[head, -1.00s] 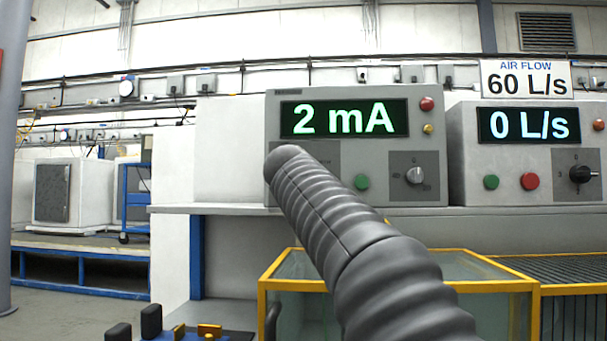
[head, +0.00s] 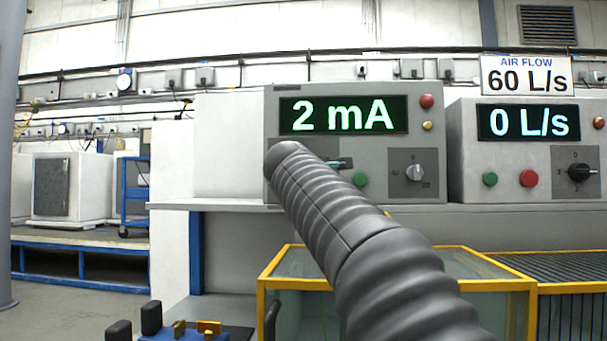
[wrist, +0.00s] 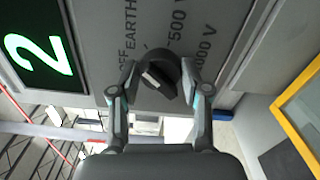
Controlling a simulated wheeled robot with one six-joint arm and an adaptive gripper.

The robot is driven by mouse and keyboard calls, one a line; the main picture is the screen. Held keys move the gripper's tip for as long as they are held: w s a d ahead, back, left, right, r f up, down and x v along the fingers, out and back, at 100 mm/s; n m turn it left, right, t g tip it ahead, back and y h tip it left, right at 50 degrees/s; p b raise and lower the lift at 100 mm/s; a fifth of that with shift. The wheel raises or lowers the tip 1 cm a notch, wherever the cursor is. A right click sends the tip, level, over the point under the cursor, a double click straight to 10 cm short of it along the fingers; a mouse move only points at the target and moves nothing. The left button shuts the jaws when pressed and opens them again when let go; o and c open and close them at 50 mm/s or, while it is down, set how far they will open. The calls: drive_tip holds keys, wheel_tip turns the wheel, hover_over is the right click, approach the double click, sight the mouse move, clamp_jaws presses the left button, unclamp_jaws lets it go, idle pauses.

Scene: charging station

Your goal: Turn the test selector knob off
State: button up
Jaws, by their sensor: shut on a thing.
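The test selector knob (wrist: 161,77) is a dark round knob with a pale bar on its face, on a grey panel in the wrist view. Printed labels OFF, EARTH, 500 V and 1000 V stand around its upper side. I cannot tell for sure which label it points to. My gripper (wrist: 158,84) has one finger on each side of the knob and is shut on it. In the head view my arm hides the knob, and only a small dark part of my gripper (head: 340,163) shows beside the arm.
The tester's display (head: 343,116) reads 2 mA. A green button (head: 360,179) and another knob (head: 414,173) sit to the right on the same panel. A second unit (head: 526,150) reads 0 L/s. A yellow-framed glass tank (head: 400,270) stands below.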

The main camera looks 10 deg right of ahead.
drive_tip(key=n, duration=0.4)
drive_tip(key=shift+n, duration=0.3)
drive_tip(key=shift+a+r+n, duration=0.1)
drive_tip(key=shift+n, duration=1.7)
drive_tip(key=o, duration=1.1)
drive_tip(key=shift+o, duration=0.2)
drive_tip(key=v, duration=1.2)
